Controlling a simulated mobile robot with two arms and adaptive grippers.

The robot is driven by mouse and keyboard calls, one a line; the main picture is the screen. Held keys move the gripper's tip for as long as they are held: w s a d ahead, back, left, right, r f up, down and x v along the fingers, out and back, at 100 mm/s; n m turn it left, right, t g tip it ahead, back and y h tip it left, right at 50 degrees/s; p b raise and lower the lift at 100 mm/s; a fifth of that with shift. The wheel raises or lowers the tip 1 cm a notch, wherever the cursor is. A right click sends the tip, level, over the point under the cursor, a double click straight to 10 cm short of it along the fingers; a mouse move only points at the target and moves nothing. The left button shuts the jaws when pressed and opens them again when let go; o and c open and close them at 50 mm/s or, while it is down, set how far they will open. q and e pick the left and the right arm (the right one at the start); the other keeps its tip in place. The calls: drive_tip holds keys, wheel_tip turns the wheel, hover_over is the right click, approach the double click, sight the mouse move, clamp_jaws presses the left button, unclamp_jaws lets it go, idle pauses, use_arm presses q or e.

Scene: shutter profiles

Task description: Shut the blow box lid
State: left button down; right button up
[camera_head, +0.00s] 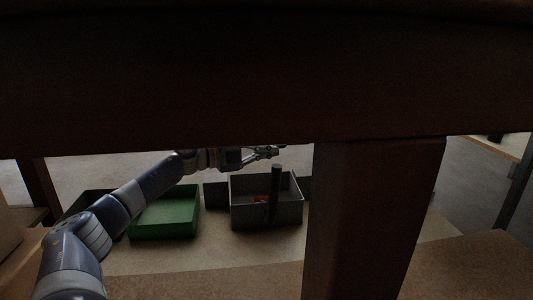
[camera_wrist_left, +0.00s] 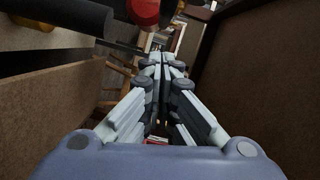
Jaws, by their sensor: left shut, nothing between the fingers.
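A grey open-topped box (camera_head: 285,216), which may be the blow box, stands on the table in the head view. Orange-red pieces lie in it, and a dark upright post (camera_head: 275,185) rises at its front right. I cannot tell which part is its lid. My left gripper (camera_head: 272,153) is above and behind the box, shut and empty. In the left wrist view its fingertips (camera_wrist_left: 168,62) are together. A dark cylinder (camera_wrist_left: 65,15) and a red rounded thing (camera_wrist_left: 143,12) show beyond them. My right gripper is out of view.
A green tray (camera_head: 165,222) stands left of the grey box, with a dark tray (camera_head: 85,203) further left, partly behind my arm. A wide dark brown beam (camera_head: 230,80) and post (camera_head: 370,215) block much of the head view. Bare table shows in front of the trays.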

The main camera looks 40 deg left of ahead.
use_arm(q)
drive_tip(key=shift+w+a+f+b, duration=0.25)
drive_tip(key=shift+w+a+b, duration=0.2)
drive_tip(key=shift+w+a, duration=0.25)
drive_tip(key=shift+a, duration=0.1)
